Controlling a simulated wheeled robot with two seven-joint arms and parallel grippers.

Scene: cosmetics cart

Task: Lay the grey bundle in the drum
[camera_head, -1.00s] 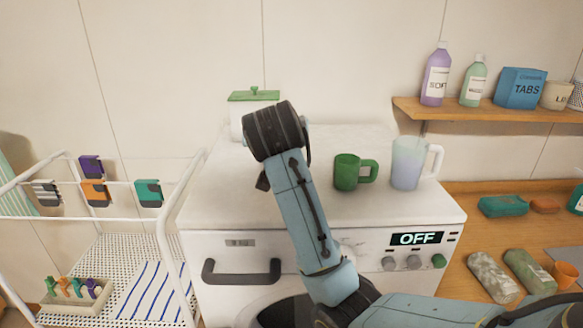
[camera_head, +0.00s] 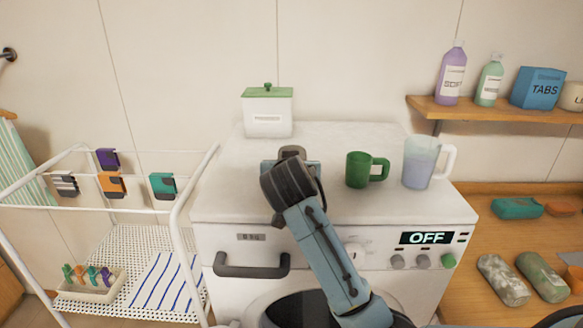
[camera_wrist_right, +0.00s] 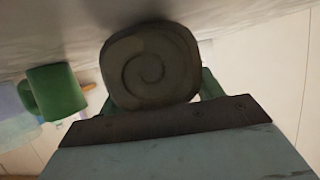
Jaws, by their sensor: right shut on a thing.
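My right gripper (camera_head: 291,160) is over the top of the white washing machine (camera_head: 228,190), its fingers mostly hidden behind my own wrist in the head view. In the right wrist view it is shut on a rolled bundle (camera_wrist_right: 152,66), dark grey in the shade, with its spiral end facing the camera. The dark round drum opening (camera_head: 282,314) shows at the bottom of the machine's front, partly covered by my right arm and cut by the picture edge. My left gripper is out of view.
A green mug (camera_head: 358,170) and a jug (camera_head: 417,163) stand right of my gripper on the machine; a lidded white box (camera_head: 267,114) stands behind. Two other rolled bundles (camera_head: 503,280) (camera_head: 543,278) lie on the right counter. A white drying rack (camera_head: 185,195) stands left.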

